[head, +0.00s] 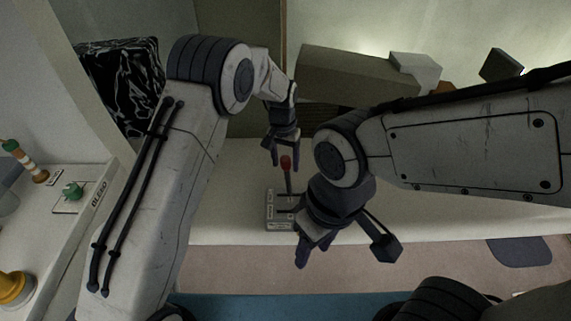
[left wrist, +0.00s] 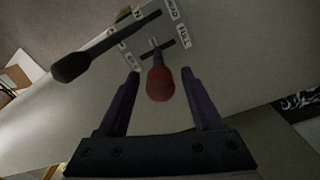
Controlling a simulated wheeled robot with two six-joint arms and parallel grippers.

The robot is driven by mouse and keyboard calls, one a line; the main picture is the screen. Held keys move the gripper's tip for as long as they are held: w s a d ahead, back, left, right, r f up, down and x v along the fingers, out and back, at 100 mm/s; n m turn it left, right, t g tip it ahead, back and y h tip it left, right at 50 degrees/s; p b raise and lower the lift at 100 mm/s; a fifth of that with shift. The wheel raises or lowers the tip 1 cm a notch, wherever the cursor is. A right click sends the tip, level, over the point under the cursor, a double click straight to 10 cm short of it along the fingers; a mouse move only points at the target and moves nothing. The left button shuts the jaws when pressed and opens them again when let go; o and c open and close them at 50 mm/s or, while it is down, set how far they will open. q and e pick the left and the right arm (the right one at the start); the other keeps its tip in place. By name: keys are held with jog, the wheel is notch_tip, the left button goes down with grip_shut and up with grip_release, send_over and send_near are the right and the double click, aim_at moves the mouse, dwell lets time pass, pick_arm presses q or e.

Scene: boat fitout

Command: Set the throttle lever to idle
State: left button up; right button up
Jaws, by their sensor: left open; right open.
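The throttle lever with a red knob (head: 286,163) stands up from a grey labelled base plate (head: 271,222) on the white counter. In the left wrist view the red knob (left wrist: 160,82) lies between the fingertips of my left gripper (left wrist: 160,74), with space on both sides. A second lever with a black knob (left wrist: 72,67) is left of it there. My left gripper (head: 283,156) is open just above the red knob in the head view. My right gripper (head: 316,249) is open and empty at the counter's front edge, and its arm hides part of the base plate.
A white counter (head: 230,190) runs across the middle with free room left of the lever. A side panel at left holds a green valve knob (head: 72,190) marked BLEED and a yellow knob (head: 14,288). A long grey box (head: 345,75) stands at the back.

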pick_arm(q)
grip_shut()
dwell(1.4)
